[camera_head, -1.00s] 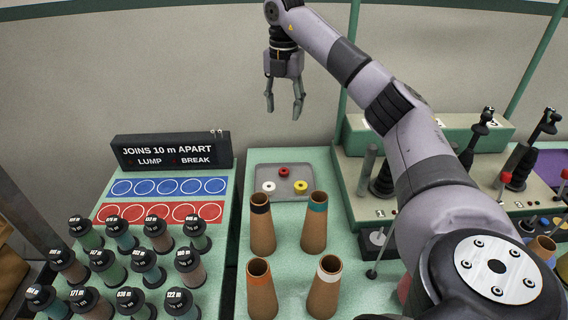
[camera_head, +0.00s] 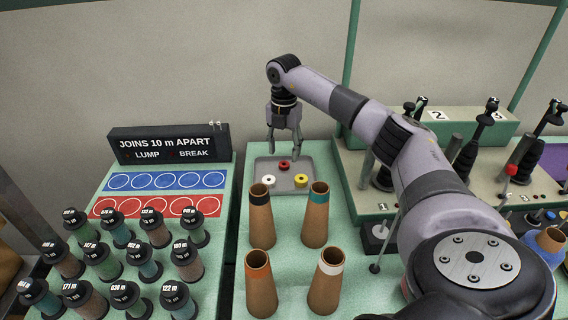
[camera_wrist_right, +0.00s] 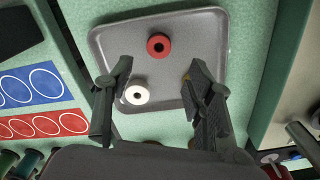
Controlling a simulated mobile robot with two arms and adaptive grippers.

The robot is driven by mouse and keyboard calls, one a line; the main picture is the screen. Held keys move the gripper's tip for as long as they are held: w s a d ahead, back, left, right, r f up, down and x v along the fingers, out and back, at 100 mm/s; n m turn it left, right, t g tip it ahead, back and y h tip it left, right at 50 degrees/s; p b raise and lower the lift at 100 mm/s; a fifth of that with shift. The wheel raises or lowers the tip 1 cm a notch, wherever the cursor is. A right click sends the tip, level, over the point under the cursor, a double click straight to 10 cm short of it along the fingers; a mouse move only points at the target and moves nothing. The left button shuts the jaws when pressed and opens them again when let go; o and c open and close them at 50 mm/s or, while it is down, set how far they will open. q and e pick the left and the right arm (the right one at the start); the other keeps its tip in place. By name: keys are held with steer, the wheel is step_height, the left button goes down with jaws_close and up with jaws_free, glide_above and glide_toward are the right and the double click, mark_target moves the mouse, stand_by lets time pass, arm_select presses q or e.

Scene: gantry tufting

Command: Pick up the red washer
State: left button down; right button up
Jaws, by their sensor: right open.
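The red washer (camera_head: 284,165) lies at the back of a shallow grey tray (camera_head: 265,187), with a white washer (camera_head: 268,180) and a yellow washer (camera_head: 301,180) in front of it. In the right wrist view the red washer (camera_wrist_right: 158,45) lies beyond and between the fingertips, and the white washer (camera_wrist_right: 137,95) lies beside the left finger. The yellow washer is almost wholly hidden behind the right finger there. My right gripper (camera_head: 284,151) is open and empty, pointing down above the tray, apart from the red washer. My left gripper is not in view.
Several cones (camera_head: 260,218) stand just in front of the tray. Labelled bobbins (camera_head: 157,228) and a board with blue and red circles (camera_head: 160,192) are to the left. A lever console (camera_head: 400,190) is to the right.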

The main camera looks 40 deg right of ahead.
mark_target(284, 169)
steer(key=shift+w+d+f+p, duration=0.15)
steer(key=shift+f+p, duration=0.25)
steer(key=shift+f, duration=0.95)
steer(key=shift+w+f+p, duration=0.15)
steer(key=shift+f+p, duration=0.2)
steer(key=shift+f, duration=1)
steer(key=shift+c, duration=0.5)
jaws_close()
